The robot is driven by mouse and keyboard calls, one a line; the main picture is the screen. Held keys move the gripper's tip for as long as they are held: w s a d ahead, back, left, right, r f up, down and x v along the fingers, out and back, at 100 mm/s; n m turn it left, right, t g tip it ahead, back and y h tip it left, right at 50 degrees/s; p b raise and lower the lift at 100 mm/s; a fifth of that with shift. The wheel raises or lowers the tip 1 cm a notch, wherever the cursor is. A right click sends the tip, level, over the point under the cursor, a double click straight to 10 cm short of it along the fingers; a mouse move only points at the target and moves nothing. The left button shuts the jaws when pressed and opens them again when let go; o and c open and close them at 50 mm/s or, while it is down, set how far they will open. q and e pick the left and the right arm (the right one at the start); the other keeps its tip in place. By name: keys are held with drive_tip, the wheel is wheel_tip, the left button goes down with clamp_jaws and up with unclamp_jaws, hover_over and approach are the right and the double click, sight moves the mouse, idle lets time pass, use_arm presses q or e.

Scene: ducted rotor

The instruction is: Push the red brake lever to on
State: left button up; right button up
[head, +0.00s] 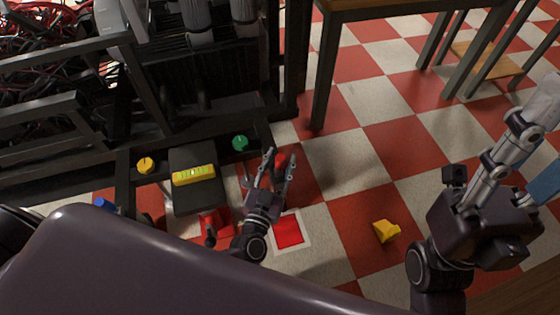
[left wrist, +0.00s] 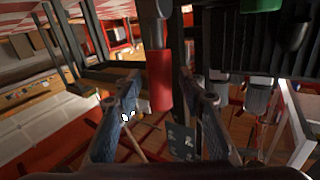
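The red brake lever shows in the left wrist view as a red cylindrical grip (left wrist: 160,80) on a grey shaft. In the head view its red end (head: 281,160) shows between the fingertips of my left gripper (head: 272,163). In the left wrist view the left gripper's fingers (left wrist: 165,110) stand apart on either side of the grip, with gaps showing beside it. Most of the lever is hidden in the head view. My right gripper (head: 535,145) is at the right edge, its fingers apart and partly cut off, with nothing seen between them.
A white-edged red square (head: 288,231) and a yellow block (head: 386,231) are on the checkered floor. A table (head: 318,70) stands behind.

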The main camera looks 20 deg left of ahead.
use_arm(q)
clamp_jaws()
drive_tip(key=shift+f, duration=0.1)
idle(0.4)
